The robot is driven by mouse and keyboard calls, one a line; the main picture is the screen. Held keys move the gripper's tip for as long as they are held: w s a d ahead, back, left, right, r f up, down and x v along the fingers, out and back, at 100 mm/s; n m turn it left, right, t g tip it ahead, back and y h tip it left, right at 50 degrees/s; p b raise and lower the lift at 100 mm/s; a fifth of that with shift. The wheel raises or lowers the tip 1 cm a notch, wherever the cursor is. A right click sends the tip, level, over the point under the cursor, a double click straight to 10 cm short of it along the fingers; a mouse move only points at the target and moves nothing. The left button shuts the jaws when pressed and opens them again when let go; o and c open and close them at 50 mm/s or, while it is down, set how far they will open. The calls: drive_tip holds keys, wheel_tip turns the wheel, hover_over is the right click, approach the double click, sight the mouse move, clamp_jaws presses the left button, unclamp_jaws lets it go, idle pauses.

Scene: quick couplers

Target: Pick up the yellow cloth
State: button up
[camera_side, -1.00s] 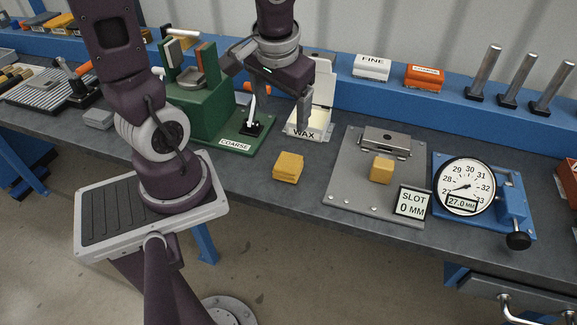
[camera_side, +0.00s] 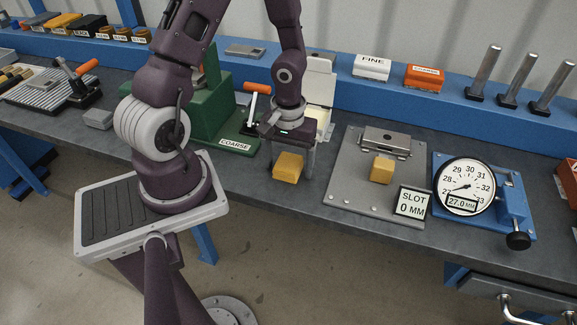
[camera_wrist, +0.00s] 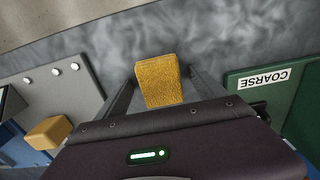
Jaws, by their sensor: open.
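The yellow cloth (camera_side: 287,167) is a folded pad lying on the grey bench, left of the grey plate. My gripper (camera_side: 293,163) is low over it, pointing down, with the fingers apart. In the wrist view the cloth (camera_wrist: 158,82) lies between the two open fingers of my gripper (camera_wrist: 162,76). Gaps show beside it, so the fingers do not visibly hold it. My gripper hides the cloth's near end in the wrist view.
A yellow block (camera_side: 381,169) sits on the grey plate (camera_side: 345,190) to the right, by the SLOT sign (camera_side: 412,202). The green COARSE base (camera_side: 237,146) is close on the left. The dial gauge (camera_side: 466,187) stands farther right. Bare bench lies in front.

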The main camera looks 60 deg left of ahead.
sight(289, 162)
drive_tip(key=c, duration=1.5)
wheel_tip(289, 162, up, 10)
drive_tip(key=shift+r, duration=0.1)
drive_tip(key=o, duration=0.8)
drive_tip(key=c, duration=0.8)
drive_tip(key=w+a, duration=1.2)
drive_tip(key=shift+w+a, duration=0.2)
